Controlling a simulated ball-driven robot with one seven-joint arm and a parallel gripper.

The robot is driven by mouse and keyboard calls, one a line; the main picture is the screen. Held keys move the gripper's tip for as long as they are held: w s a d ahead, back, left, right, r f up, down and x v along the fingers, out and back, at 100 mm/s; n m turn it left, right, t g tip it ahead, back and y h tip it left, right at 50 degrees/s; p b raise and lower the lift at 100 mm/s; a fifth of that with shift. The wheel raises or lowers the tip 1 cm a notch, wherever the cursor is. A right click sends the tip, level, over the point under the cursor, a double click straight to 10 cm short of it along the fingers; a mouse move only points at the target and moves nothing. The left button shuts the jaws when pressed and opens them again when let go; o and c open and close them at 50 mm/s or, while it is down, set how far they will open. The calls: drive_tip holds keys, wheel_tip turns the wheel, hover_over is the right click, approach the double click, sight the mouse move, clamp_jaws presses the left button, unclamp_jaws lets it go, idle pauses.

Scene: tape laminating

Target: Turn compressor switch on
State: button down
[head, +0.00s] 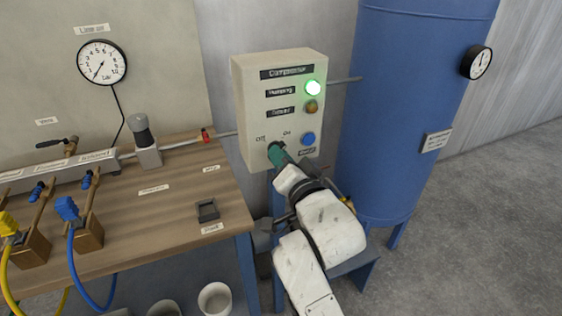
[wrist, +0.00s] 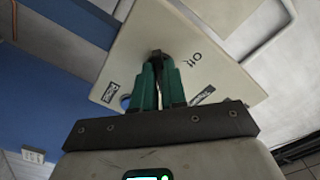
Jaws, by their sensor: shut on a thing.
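The compressor control box (head: 250,105) is a cream panel on the wall in the head view. Its upper green lamp (head: 313,88), beside a label that seems to read "Running", is lit. The amber lamp (head: 311,107) below looks unlit. My gripper (head: 275,150) is at the lower left of the panel, below the "Off" and "On" marks. In the wrist view its green fingers (wrist: 158,68) are shut on the dark switch knob (wrist: 156,54). The fingers hide most of the knob, so I cannot tell where it points.
A blue button (head: 308,139) sits right of the switch. A large blue tank (head: 395,120) with a gauge (head: 476,62) stands to the right. The wooden workbench (head: 175,220) with fittings and hoses is to the left. Grey floor is open at far right.

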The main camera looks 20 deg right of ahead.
drive_tip(key=shift+f, duration=0.1)
idle(0.3)
drive_tip(key=c, duration=1.2)
unclamp_jaws()
drive_tip(key=s+b, duration=0.1)
drive_tip(key=s, duration=0.9)
drive_tip(key=shift+s, duration=0.4)
